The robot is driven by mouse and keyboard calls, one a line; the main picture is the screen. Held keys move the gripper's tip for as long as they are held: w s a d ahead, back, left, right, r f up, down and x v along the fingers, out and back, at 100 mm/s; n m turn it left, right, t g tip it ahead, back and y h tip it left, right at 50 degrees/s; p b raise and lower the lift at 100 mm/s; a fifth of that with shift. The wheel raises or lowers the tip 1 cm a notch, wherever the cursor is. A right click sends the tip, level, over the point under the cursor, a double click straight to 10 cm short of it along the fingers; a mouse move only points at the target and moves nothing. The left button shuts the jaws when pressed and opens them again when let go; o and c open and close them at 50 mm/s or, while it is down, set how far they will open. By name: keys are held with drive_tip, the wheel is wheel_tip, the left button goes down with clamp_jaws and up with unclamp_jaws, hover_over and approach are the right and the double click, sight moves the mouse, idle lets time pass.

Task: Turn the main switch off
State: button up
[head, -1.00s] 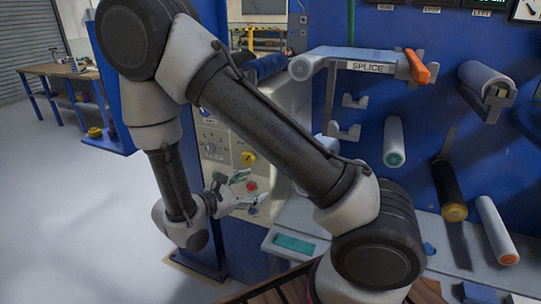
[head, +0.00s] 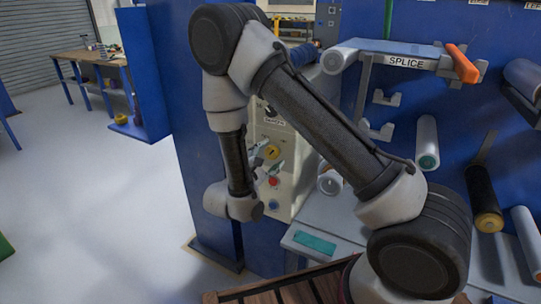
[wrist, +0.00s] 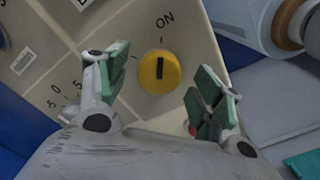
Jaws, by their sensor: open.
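The main switch is a round yellow knob (wrist: 159,72) with a black bar, on a beige panel (wrist: 140,25). In the wrist view its bar lines up with the tick beside the word ON. The knob also shows in the head view (head: 273,152), just above my gripper's fingers. My gripper (wrist: 162,90) is open and empty, with one green-padded finger to each side of the knob in the wrist view. The fingers look apart from the knob; I cannot tell the remaining distance to the panel. The gripper (head: 266,160) faces the panel in the head view.
A red button (head: 273,182) and a blue button (head: 273,204) sit below the knob. A dial scale with numbers is left of the knob in the wrist view. A grey shelf (head: 340,225) and rollers (head: 427,142) stand to the right. Open floor (head: 90,200) lies left.

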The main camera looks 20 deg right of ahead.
drive_tip(key=shift+w+d, duration=0.5)
drive_tip(key=c, duration=1)
